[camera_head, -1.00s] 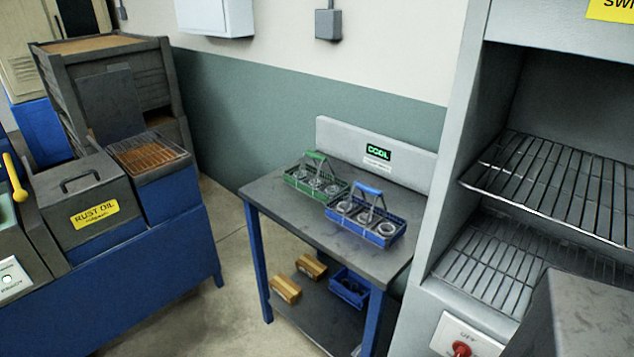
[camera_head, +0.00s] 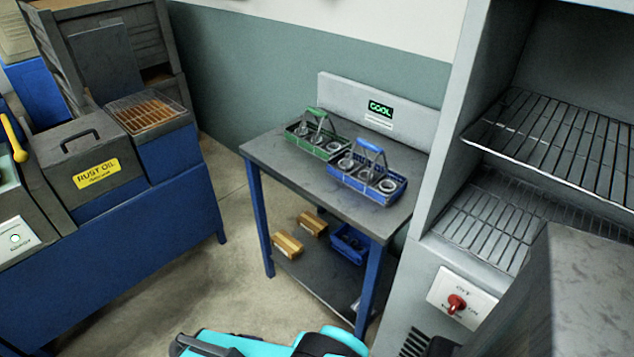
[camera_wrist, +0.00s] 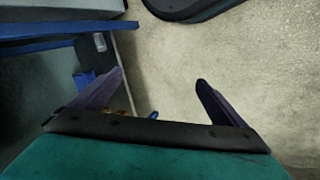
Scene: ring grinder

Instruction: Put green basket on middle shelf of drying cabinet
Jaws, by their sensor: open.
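The green basket (camera_head: 306,145) stands on the top of the small blue-legged table, with metal rings in it and its green handle upright. The drying cabinet (camera_head: 447,130) is at the right, with wire shelves; one shelf (camera_head: 570,140) is at mid-height and another wire shelf (camera_head: 485,222) lies below it. Both show empty where visible; the cabinet's top is out of frame. My gripper (camera_wrist: 158,85) is open and empty in the wrist view, pointing at the floor beside the table. In the head view only my teal arm shows at the bottom, away from the basket.
A blue basket (camera_head: 378,183) with rings stands close at the right of the green one. The table's lower shelf holds brown boxes (camera_head: 288,244) and a blue bin (camera_head: 350,243). A rust oil tank (camera_head: 85,165) stands left. A dark panel (camera_head: 590,290) blocks part of the cabinet front.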

